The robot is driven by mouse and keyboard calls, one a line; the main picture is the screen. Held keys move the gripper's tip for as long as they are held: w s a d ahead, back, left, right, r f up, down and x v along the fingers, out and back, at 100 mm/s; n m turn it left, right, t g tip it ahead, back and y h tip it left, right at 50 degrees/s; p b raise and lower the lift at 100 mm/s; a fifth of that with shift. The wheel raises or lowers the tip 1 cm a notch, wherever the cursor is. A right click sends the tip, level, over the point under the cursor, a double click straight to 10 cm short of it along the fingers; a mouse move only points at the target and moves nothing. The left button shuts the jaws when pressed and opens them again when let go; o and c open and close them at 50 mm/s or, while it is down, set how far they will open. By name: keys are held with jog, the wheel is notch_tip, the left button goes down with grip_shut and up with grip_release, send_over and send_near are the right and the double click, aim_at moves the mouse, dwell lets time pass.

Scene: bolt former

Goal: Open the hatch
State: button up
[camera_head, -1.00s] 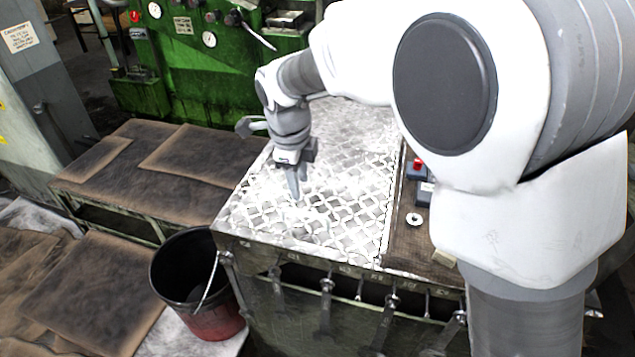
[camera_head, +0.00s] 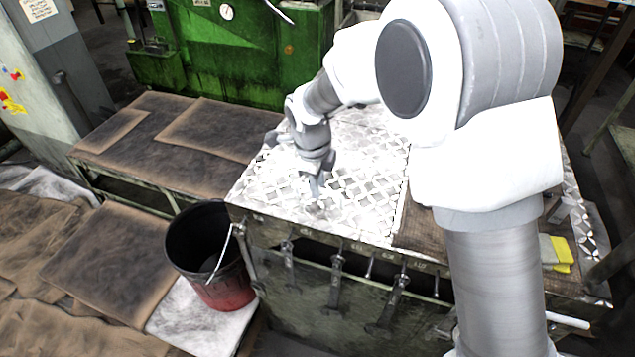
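My gripper (camera_head: 316,194) points down just over the bright diamond-plate top (camera_head: 360,205) of a workbench. Its fingers look close together, but they are small and washed out, so their opening cannot be told. I see nothing clearly held. Whether the fingertips touch the plate is unclear. No part can be made out with certainty as the hatch. A green machine (camera_head: 225,60) stands at the back. My arm hides part of the bench's right side.
A dark bucket with a red base (camera_head: 225,290) stands left of the bench. A low table with brown mats (camera_head: 210,130) lies behind it. Wrenches (camera_head: 335,280) hang along the bench's front. A yellow sponge-like block (camera_head: 560,254) sits at the bench's right.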

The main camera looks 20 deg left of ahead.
grip_shut()
dwell(1.1)
